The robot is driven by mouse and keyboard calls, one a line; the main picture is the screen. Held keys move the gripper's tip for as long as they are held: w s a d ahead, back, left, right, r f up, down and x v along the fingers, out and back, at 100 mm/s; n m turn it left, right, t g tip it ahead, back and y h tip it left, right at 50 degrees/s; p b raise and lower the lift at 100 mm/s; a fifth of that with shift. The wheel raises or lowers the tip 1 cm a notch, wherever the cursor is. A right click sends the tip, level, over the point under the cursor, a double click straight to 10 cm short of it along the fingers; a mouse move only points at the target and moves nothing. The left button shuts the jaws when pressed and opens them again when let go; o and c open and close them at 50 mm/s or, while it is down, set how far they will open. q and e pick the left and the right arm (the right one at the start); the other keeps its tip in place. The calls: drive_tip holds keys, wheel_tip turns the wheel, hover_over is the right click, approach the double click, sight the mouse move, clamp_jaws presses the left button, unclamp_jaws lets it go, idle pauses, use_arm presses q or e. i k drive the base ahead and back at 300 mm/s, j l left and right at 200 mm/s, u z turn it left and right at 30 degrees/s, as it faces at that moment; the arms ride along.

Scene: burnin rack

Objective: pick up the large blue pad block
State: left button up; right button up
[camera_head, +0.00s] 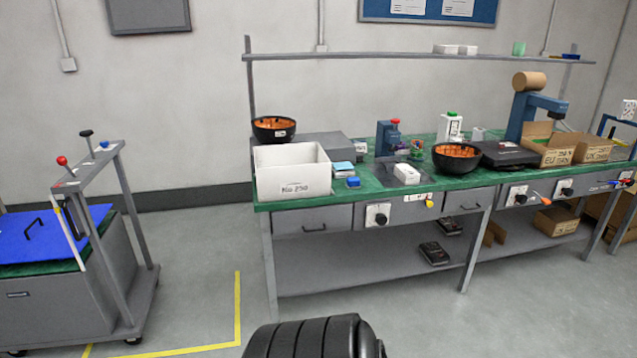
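A large flat blue pad (45,236) with a black handle lies on top of a grey cabinet (60,295) at the left. A green layer shows under its front edge, and its left side is cut off by the picture edge. A much smaller blue block (353,182) sits on the green bench top beside a white bin. I cannot tell for certain which of these is the pad block. Neither of my grippers is in view.
A grey wheeled frame with a red-knobbed lever (62,161) stands around the cabinet's right side. The bench (400,185) carries a white bin (292,172), black bowls and cardboard boxes. Grey floor with yellow lines (238,310) is clear between cabinet and bench.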

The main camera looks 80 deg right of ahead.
sight(352, 183)
drive_tip(key=z, duration=3.2)
drive_tip(key=i+j+z, duration=0.65)
drive_tip(key=z, duration=0.15)
